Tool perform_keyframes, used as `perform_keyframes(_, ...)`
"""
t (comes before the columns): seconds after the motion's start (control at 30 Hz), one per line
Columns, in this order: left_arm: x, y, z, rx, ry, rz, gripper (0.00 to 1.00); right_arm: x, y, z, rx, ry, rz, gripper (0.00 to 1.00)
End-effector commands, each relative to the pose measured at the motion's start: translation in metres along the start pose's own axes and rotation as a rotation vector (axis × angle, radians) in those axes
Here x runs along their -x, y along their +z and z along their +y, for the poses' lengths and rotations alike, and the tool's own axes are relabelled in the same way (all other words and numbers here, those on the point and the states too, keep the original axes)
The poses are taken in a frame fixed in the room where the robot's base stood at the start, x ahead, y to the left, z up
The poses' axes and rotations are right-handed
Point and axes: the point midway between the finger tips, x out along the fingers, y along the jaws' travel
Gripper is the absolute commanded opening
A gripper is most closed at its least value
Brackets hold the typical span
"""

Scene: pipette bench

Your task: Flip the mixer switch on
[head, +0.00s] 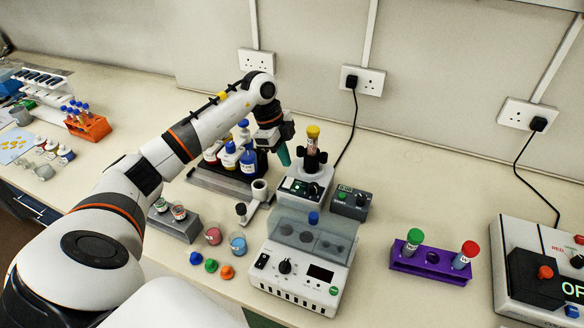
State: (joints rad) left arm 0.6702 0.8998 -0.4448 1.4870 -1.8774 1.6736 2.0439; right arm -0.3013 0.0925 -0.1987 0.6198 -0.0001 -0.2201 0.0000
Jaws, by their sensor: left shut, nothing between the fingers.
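The mixer (316,179) is a white and grey unit near the middle of the bench. A tube with a yellow cap (313,131) stands upright in the black holder on its top. Its dark front panel (300,188) carries small controls with some green; the switch position is too small to tell. My left gripper (284,158) has teal fingertips. It is shut and empty, pointing down just left of the mixer and above its panel, seemingly apart from it. My right gripper is not in view.
A grey box (350,203) with a green button stands right of the mixer. A white centrifuge-like unit (290,295) stands in front. Bottles (248,162) are close behind and left of my gripper. A purple tube rack (430,265) is at right, with clear bench around it.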

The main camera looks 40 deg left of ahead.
Motion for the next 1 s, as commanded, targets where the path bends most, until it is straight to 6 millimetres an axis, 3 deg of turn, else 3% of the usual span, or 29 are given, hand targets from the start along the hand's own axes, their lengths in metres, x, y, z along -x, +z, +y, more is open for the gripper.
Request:
perform_keyframes(0.17, 0.031, -0.003, -0.005, 0.002, 0.004, 0.003, 0.00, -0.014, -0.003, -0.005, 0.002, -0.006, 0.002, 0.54)
perform_keyframes(0.4, 0.064, -0.001, -0.011, 0.002, 0.000, 0.002, 0.00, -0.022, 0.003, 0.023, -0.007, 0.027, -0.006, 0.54)
perform_keyframes(1.0, 0.072, -0.001, -0.013, 0.003, -0.002, 0.001, 0.00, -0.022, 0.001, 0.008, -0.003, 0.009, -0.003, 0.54)
